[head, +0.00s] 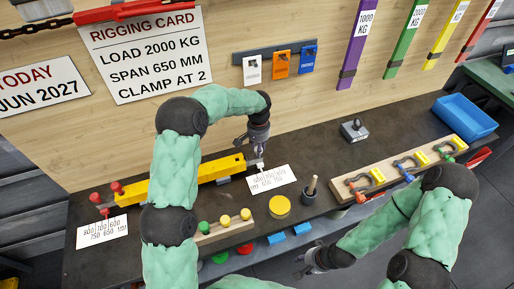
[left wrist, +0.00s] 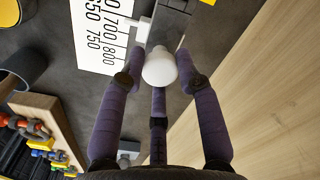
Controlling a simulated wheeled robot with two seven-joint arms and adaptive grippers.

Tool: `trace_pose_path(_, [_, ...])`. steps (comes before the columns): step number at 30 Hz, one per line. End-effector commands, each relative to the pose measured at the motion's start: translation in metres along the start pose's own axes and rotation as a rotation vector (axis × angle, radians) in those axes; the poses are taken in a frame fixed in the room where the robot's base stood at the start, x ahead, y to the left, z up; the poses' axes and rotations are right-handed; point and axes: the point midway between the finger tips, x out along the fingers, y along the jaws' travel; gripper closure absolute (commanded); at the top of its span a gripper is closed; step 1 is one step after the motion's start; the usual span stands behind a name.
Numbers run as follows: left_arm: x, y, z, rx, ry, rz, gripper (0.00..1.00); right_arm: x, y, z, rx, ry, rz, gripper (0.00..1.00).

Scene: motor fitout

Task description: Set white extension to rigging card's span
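The rigging card (head: 143,50) on the back board reads load 2000 kg, span 650 mm, clamp at 2. A yellow beam (head: 185,180) lies along the bench. At its right end is a metal extension with a white knob (left wrist: 158,68) and a white pointer, beside a printed scale card (head: 272,180). The scale also shows in the left wrist view (left wrist: 92,35); the exact reading is unclear. My left gripper (head: 261,152) is around the white knob, its fingers close against it. My right gripper (head: 308,264) is low at the bench's front edge, away from the beam; its finger opening is unclear.
Red knobs (head: 97,198) and another scale card (head: 102,232) are at the beam's left end. A wooden block with green and yellow knobs (head: 225,226), a yellow disc (head: 280,206), a dark cup (head: 310,190), a shackle board (head: 395,172) and a blue bin (head: 465,117) occupy the bench.

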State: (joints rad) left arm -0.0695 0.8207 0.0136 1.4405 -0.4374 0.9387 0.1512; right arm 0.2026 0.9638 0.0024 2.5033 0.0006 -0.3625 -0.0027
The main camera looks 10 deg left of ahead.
Motion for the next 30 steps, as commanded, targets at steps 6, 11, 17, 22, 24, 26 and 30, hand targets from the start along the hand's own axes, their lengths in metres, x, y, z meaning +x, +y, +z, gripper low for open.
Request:
trace_pose_path(6, [0.0,0.0,0.0,-0.001,0.0,0.0,0.45,0.0,0.0,0.0,0.0,0.0,0.0,0.6])
trace_pose_path(11, [-0.001,-0.001,0.0,-0.001,0.0,0.0,0.45,0.0,0.0,0.0,0.0,0.0,0.0,0.6])
trace_pose_path(17, [-0.016,-0.001,-0.001,-0.002,0.002,-0.001,0.45,0.0,0.0,0.0,0.0,0.0,0.0,0.6])
trace_pose_path(22, [-0.047,-0.001,-0.001,-0.002,0.005,-0.001,0.45,0.0,0.0,0.0,0.0,0.0,0.0,0.6])
trace_pose_path(24, [-0.061,0.0,-0.001,-0.001,0.004,-0.001,0.45,0.0,0.0,0.0,0.0,0.0,0.0,0.6])
trace_pose_path(26, [-0.073,0.0,-0.001,-0.001,0.004,-0.001,0.45,0.0,0.0,0.0,0.0,0.0,0.0,0.6])
trace_pose_path(30, [-0.097,0.0,-0.001,-0.001,0.002,0.0,0.45,0.0,0.0,0.0,0.0,0.0,0.0,0.6])
